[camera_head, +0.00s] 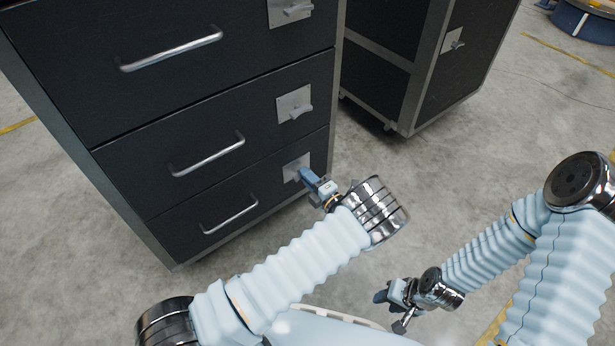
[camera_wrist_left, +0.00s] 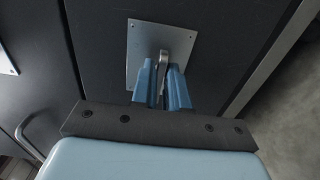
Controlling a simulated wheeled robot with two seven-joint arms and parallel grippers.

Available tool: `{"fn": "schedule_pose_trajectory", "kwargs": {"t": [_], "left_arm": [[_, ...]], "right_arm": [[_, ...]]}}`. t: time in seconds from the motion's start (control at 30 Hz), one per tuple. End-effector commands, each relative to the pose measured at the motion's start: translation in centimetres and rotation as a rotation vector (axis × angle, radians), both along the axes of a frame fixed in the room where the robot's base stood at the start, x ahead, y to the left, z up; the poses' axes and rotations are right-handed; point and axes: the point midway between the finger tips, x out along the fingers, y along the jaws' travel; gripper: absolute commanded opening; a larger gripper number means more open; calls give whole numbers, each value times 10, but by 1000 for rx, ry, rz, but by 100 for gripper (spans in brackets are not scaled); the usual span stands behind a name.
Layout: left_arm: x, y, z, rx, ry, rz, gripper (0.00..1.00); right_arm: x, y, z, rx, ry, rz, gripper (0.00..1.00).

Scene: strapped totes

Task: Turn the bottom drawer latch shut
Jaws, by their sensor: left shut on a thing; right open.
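The bottom drawer (camera_head: 185,222) is flush in the black cabinet, with a silver bar handle (camera_head: 230,217). Its latch sits on a square metal plate (camera_head: 291,164) at the drawer's right side, partly hidden by my gripper in the head view. My left gripper (camera_head: 305,176) is at this latch. In the left wrist view its blue fingers (camera_wrist_left: 162,84) are shut on the latch lever (camera_wrist_left: 163,64), which stands out from the plate (camera_wrist_left: 133,45). My right gripper (camera_head: 389,297) is open and empty, low over the floor, away from the cabinet.
The middle drawer latch (camera_head: 295,107) and top drawer latch (camera_head: 294,10) are above. A second black cabinet (camera_head: 390,75) on casters stands to the right behind. The concrete floor (camera_head: 500,150) between the cabinets and my right arm is clear.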

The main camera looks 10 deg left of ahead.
Motion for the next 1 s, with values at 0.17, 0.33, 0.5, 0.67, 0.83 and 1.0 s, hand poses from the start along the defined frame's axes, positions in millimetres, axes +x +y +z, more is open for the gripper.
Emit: {"fn": "schedule_pose_trajectory", "kwargs": {"t": [0.17, 0.33, 0.5, 0.67, 0.83, 1.0], "left_arm": [[1, -1, 0, 4, 7, -4, 0], [1, -1, 0, 3, 6, -4, 0], [1, -1, 0, 3, 6, -4, 27], [0, -1, 0, 4, 6, -2, 34], [0, -1, 0, 4, 6, -1, 34], [-8, 0, 1, 5, 8, 4, 34]], "right_arm": [[0, 0, 0, 0, 0, 0, 43], [0, 0, 0, 0, 0, 0, 43], [0, 0, 0, 0, 0, 0, 43], [0, 0, 0, 0, 0, 0, 43], [0, 0, 0, 0, 0, 0, 43], [0, 0, 5, -1, -1, 0, 43]]}}
